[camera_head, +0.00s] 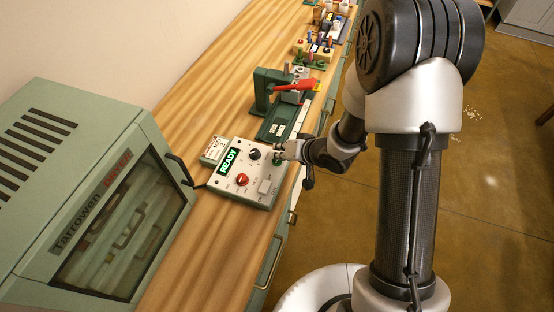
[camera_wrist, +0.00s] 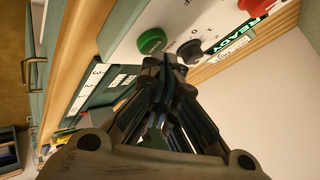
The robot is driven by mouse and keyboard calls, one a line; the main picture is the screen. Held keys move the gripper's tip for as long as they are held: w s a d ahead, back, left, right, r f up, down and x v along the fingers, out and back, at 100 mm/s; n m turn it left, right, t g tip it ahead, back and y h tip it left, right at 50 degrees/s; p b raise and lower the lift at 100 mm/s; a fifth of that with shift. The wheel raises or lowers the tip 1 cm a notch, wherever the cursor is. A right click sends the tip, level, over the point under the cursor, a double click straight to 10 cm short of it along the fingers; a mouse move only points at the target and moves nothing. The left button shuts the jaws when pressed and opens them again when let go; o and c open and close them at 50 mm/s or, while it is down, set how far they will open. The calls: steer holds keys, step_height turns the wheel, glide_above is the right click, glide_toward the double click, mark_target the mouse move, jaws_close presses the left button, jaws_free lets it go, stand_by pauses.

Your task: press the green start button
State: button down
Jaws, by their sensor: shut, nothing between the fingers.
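The green button (camera_wrist: 152,41) sits on the white face of the control box (camera_head: 262,187) on the bench. In the head view the green button (camera_head: 277,161) is partly hidden by my gripper (camera_head: 284,150). In the wrist view my gripper (camera_wrist: 166,62) is shut and empty. Its fingertips appear just below the green button, close to the black knob (camera_wrist: 190,51). A gap shows between the fingertips and the button there, but I cannot tell how high the tips are over the panel. The display (camera_head: 229,162) reads READY.
A red knob (camera_head: 242,179) and a pale switch (camera_head: 264,186) are on the same panel. A green press with a red lever (camera_head: 293,86) stands behind the box. A green Tarrowen cabinet (camera_head: 95,200) stands at left. Bare bench (camera_head: 190,240) lies in front of the box.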

steer(key=shift+f, duration=0.55)
stand_by(0.4)
steer(key=shift+r, duration=0.1)
steer(key=shift+r+p, duration=0.8)
steer(key=shift+r, duration=0.05)
step_height(320, 180, up, 5)
steer(key=p, duration=0.5)
stand_by(0.8)
